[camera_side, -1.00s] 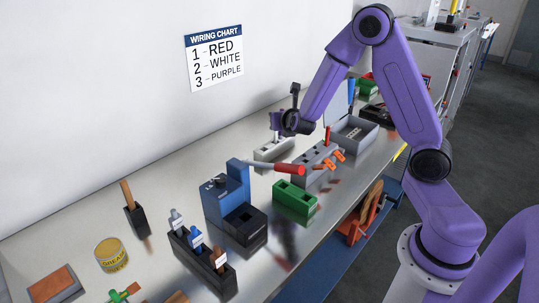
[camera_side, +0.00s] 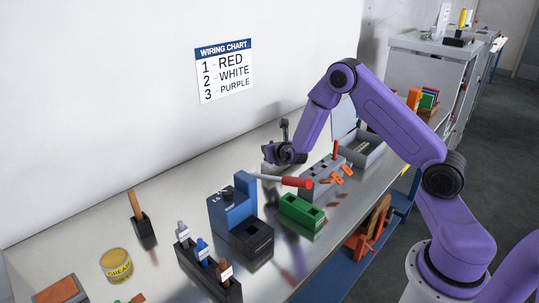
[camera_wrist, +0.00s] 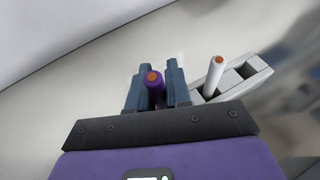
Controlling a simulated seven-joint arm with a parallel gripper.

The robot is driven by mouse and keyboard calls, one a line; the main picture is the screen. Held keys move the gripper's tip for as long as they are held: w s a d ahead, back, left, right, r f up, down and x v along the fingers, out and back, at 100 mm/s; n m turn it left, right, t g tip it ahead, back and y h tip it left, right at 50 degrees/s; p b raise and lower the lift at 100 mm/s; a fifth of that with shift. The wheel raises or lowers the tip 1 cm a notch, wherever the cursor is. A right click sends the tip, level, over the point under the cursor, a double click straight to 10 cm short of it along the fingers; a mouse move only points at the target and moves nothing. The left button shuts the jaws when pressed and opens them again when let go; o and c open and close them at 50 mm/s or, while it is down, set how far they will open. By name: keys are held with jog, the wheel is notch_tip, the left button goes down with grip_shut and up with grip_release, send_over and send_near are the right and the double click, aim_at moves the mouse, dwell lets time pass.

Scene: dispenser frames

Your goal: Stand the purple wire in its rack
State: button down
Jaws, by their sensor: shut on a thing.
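My gripper (camera_wrist: 155,90) is shut on the purple wire (camera_wrist: 154,85). The wire's orange tip shows between the two blue-grey fingers in the wrist view. A white wire (camera_wrist: 215,75) with an orange tip stands in a pale rack (camera_wrist: 256,66) just right of the fingers. In the side view my gripper (camera_side: 284,153) hangs low over the far side of the bench, and the held wire cannot be made out there. A red wire (camera_side: 335,149) stands in a grey rack (camera_side: 309,185). Which rack is for purple is not clear.
A red-handled tool (camera_side: 292,182) lies near the grey rack. A green block with openings (camera_side: 302,212) and a blue and black dispenser (camera_side: 238,208) stand nearer. A grey tray (camera_side: 374,150) is behind. A wall chart (camera_side: 224,72) lists red, white, purple.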

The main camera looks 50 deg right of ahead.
jog(key=shift+f, duration=0.95)
jog(key=shift+f, duration=0.15)
jog(key=c, duration=1.1)
grip_release()
jog(key=shift+o, duration=0.2)
